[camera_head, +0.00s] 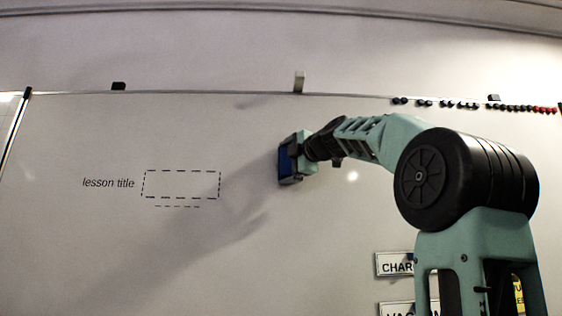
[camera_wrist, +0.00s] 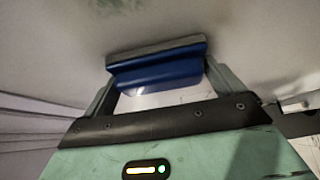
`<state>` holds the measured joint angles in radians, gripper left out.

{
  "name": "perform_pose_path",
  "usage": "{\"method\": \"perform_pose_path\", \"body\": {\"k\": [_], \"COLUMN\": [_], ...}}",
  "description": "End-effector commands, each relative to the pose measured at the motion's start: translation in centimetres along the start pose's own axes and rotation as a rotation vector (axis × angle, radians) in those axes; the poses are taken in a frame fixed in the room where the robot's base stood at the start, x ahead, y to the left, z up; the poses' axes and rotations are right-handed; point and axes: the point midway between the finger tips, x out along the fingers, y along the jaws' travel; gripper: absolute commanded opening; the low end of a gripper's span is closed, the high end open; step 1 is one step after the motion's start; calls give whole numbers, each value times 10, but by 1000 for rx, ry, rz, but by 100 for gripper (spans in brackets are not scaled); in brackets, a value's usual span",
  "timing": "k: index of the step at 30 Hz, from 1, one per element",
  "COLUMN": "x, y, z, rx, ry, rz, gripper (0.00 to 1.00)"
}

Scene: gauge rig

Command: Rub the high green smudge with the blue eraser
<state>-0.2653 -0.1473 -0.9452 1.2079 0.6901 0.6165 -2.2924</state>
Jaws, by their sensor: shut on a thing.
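The blue eraser (camera_head: 285,167) is at the whiteboard (camera_head: 60,240), right of the dashed title box. My gripper (camera_head: 299,158) is shut on it. In the wrist view the blue eraser (camera_wrist: 158,73) sits across between the fingers of my gripper (camera_wrist: 160,84), its grey pad towards the board. It is at or very close to the board; I cannot tell if the pad touches. A faint dark-green smudge (camera_wrist: 122,5) shows at the top edge of the wrist view, beyond the eraser and apart from it. I cannot make the smudge out in the head view.
A printed "lesson title" box (camera_head: 181,184) is on the board to the left. Small black and red magnets (camera_head: 515,107) line the upper right. Clips (camera_head: 299,82) sit on the top frame. Labels (camera_head: 394,264) at lower right are partly hidden by my arm.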

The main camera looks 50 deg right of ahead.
Motion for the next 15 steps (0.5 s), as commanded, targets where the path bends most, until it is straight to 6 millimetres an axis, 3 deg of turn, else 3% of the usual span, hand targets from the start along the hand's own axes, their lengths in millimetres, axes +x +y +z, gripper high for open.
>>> {"method": "perform_pose_path", "body": {"k": [15], "x": [-15], "y": [1], "z": [29], "rx": [1], "ry": [0], "rz": [0], "gripper": [76]}}
